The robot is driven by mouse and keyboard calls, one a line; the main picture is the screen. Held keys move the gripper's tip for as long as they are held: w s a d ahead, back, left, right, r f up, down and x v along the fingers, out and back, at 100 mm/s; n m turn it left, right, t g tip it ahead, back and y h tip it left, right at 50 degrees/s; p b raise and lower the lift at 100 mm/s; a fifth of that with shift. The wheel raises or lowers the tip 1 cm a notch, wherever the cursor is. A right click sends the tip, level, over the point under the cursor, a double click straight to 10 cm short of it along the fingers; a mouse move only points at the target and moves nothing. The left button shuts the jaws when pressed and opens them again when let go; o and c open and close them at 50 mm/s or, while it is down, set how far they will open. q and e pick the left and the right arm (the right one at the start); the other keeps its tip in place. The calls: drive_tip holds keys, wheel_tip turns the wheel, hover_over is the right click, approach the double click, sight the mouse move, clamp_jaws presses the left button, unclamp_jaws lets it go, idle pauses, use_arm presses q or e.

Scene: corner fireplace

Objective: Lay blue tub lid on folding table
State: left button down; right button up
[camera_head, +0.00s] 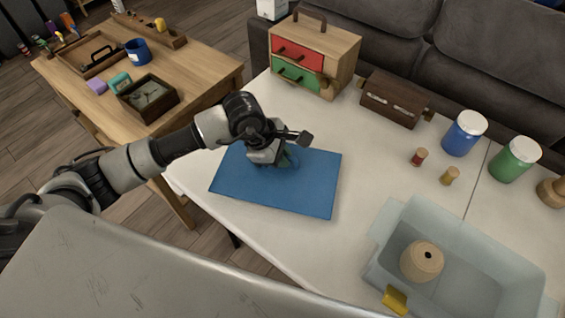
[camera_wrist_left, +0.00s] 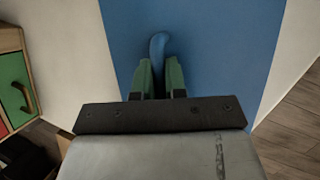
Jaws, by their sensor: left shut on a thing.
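The blue tub lid (camera_head: 299,188) is a flat rectangle over the left part of the white folding table (camera_head: 360,160). I cannot tell whether it touches the table top. My left gripper (camera_head: 283,160) is above the middle of the lid, with its fingers shut on the lid's small blue handle. In the left wrist view, the green fingers (camera_wrist_left: 159,78) pinch the blue handle (camera_wrist_left: 158,45), and the lid (camera_wrist_left: 220,50) fills the middle of the view. My right gripper is not in view.
An open translucent tub (camera_head: 460,240) with a beige spool (camera_head: 422,261) stands at the right. A small drawer cabinet (camera_head: 314,55), a brown box (camera_head: 396,98), a blue jar (camera_head: 464,133) and a green jar (camera_head: 515,160) stand along the back. A wooden table (camera_head: 200,70) is at left.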

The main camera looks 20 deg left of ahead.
use_arm(q)
drive_tip(key=shift+f, duration=1.8)
drive_tip(key=shift+f, duration=0.15)
drive_tip(key=c, duration=1.2)
unclamp_jaws()
drive_tip(key=v, duration=1.2)
drive_tip(key=shift+s+b, duration=0.1)
drive_tip(key=shift+b, duration=0.3)
